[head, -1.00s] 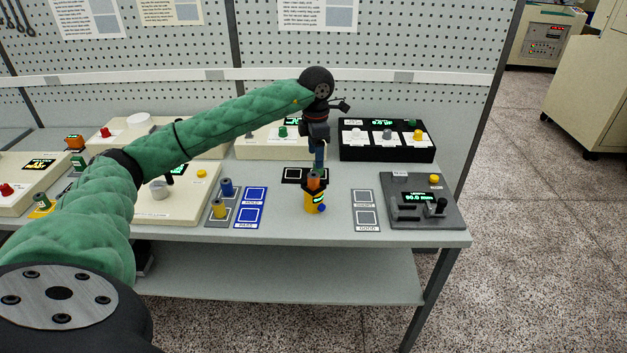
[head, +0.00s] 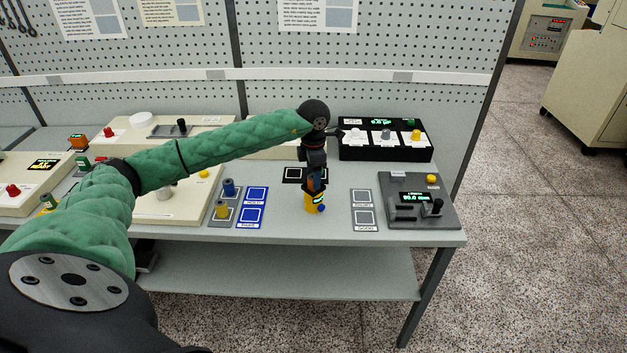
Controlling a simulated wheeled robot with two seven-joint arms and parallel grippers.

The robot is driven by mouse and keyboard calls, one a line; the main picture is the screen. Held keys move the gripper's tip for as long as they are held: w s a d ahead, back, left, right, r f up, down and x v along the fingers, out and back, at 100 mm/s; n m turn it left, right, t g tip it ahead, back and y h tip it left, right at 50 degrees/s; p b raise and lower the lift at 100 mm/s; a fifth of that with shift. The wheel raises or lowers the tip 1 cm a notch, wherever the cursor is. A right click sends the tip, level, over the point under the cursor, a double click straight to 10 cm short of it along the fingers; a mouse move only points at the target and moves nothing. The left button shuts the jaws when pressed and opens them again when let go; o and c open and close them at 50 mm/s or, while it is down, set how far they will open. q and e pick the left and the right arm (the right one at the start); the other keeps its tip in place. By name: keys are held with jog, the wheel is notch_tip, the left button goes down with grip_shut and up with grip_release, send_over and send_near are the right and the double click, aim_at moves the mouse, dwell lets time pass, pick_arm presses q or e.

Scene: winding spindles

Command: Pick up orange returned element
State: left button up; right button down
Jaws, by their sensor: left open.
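The jaws are open around the orange element at the top of the yellow device. The fingers mostly hide the orange element, so I cannot tell whether they touch it. My right gripper is not in view.
Blue and yellow spools (head: 229,187) stand left of blue-framed pads (head: 250,216). Grey pads (head: 364,219) and a grey gauge box (head: 420,203) lie right. A black panel with knobs (head: 385,151) stands behind. Bare bench lies between.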

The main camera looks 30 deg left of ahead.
pick_arm(q)
jog(key=shift+f, duration=0.25)
jog(key=shift+c, duration=0.2)
jog(key=c, duration=1)
jog(key=shift+r, duration=0.1)
jog(key=shift+c, duration=0.2)
